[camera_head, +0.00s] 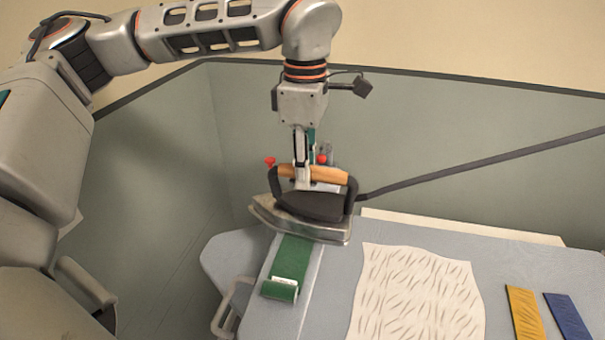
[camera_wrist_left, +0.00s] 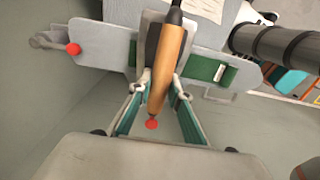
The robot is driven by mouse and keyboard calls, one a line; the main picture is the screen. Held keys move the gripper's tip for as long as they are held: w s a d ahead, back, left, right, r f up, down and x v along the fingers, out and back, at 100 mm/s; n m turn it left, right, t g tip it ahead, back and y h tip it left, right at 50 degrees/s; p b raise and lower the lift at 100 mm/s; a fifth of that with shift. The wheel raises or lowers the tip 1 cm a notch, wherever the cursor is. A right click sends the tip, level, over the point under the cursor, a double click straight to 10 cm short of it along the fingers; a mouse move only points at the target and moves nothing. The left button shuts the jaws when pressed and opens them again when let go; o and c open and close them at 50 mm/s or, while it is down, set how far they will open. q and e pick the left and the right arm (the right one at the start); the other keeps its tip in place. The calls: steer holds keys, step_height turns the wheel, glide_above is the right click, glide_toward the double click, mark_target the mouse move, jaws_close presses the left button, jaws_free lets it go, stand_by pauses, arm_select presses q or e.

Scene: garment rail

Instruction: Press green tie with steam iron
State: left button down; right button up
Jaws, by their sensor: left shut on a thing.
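My left gripper (camera_head: 301,178) is shut on the wooden handle of the steam iron (camera_head: 310,205). The iron has a dark body and a metal soleplate. It is over the far part of the green tie (camera_head: 292,257) and hides that part. I cannot tell whether the soleplate touches the cloth. The tie's near end is rolled or folded over, with a white label. In the left wrist view, the handle (camera_wrist_left: 170,62) lies between my fingers, and green tie (camera_wrist_left: 203,68) shows to the right of the iron. My right gripper is not in view.
The ironing board (camera_head: 335,265) also bears a cream patterned cloth (camera_head: 418,295), a yellow tie (camera_head: 524,313) and a blue tie (camera_head: 567,316) on the right. A dark hose (camera_head: 480,161) runs from the iron to the right edge. A grey wall stands behind.

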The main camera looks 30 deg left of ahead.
arm_select(q)
steer(key=shift+w+a+f, duration=0.1)
steer(key=shift+w+a, duration=0.1)
steer(key=shift+w, duration=0.5)
steer(key=shift+w+a, duration=0.2)
steer(key=shift+w, duration=0.45)
steer(key=shift+w+a, duration=0.15)
steer(key=shift+w, duration=0.45)
steer(key=shift+w+a, duration=0.15)
steer(key=shift+w, duration=0.4)
step_height(320, 180, up, 7)
steer(key=shift+r, duration=0.2)
steer(key=shift+f, duration=0.1)
stand_by(0.4)
